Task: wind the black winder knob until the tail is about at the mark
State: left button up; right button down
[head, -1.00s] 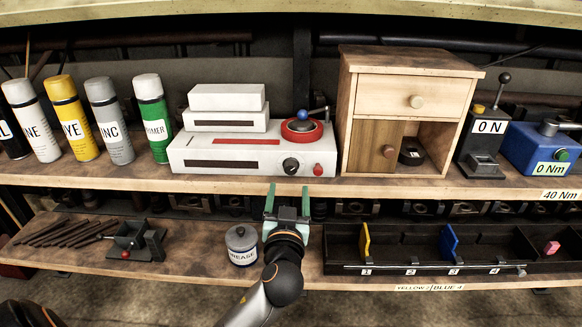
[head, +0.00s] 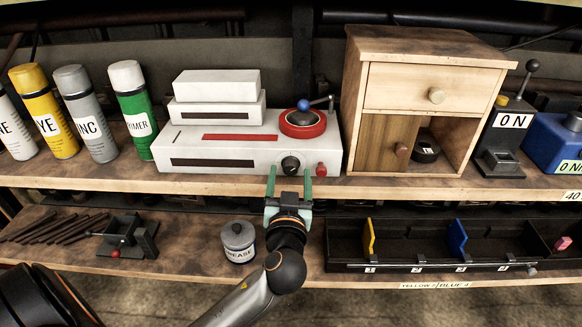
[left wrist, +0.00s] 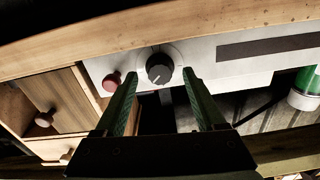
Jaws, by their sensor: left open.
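The black winder knob (head: 290,165) with a white pointer line is on the front face of the white machine (head: 230,156), left of a small red knob (head: 321,169). My left gripper (head: 289,175) is open and empty, its green fingers pointing at the black knob from the front, one to each side. In the left wrist view the black knob (left wrist: 159,68) shows between and just beyond the fingertips (left wrist: 160,76). I cannot tell whether they touch it. I cannot make out a tail or a mark. My right gripper is not in view.
The wooden cabinet (head: 436,50) stands right of the machine, and spray cans, one of them green (head: 133,110), stand left. The upper shelf's front edge (head: 400,190) runs just below the machine. A grease tin (head: 238,242) and a black divided bin (head: 345,263) are on the lower shelf.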

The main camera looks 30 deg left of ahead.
pick_arm(q)
jog(key=shift+w+a, duration=0.15)
jog(key=shift+c, duration=0.3)
grip_shut()
dwell(0.4)
